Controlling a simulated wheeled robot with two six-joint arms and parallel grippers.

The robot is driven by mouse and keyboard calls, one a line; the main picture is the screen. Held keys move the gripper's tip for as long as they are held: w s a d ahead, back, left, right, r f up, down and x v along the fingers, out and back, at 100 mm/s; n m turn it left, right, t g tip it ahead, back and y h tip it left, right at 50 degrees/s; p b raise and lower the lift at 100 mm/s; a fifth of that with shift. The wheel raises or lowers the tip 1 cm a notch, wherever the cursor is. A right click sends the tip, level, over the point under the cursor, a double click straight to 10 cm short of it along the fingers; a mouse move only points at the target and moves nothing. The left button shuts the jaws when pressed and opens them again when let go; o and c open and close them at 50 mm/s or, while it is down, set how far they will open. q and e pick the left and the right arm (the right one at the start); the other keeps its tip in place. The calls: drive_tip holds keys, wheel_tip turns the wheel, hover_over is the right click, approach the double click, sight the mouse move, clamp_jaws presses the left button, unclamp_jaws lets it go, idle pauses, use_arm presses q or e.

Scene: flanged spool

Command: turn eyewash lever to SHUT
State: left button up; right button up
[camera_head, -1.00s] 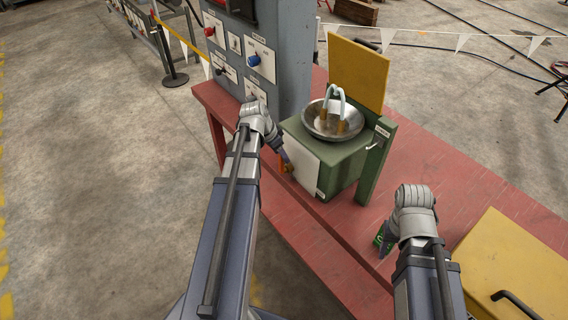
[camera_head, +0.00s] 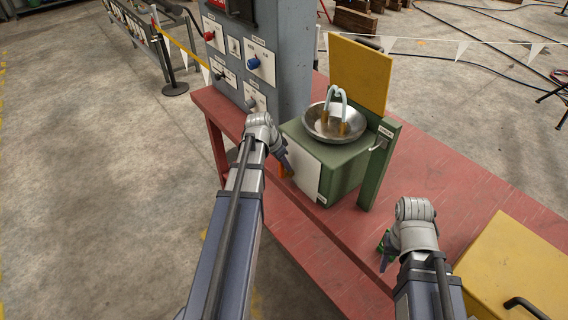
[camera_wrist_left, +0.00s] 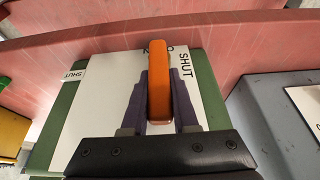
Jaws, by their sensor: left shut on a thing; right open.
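The green eyewash unit (camera_head: 345,178) stands on the red bench, with a steel bowl (camera_head: 334,122) on top. A white plate (camera_head: 304,172) covers its front. The orange lever (camera_wrist_left: 159,70) stands out from this plate; a bit of the lever (camera_head: 285,174) shows in the head view. My left gripper (camera_head: 287,166) is shut on the lever, with one finger on each side in the left wrist view (camera_wrist_left: 160,105). The word SHUT is printed just right of the lever; another word behind it is partly hidden. My right gripper (camera_head: 384,258) is open over the bench.
A grey panel with knobs (camera_head: 255,62) stands left of the unit. A yellow upright board (camera_head: 360,72) is behind the bowl, and a green post (camera_head: 379,168) stands at its right. A yellow box (camera_head: 515,265) lies at the right. Bare bench (camera_head: 440,160) shows behind my right gripper.

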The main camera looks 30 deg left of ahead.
use_arm(q)
clamp_jaws()
idle(0.9)
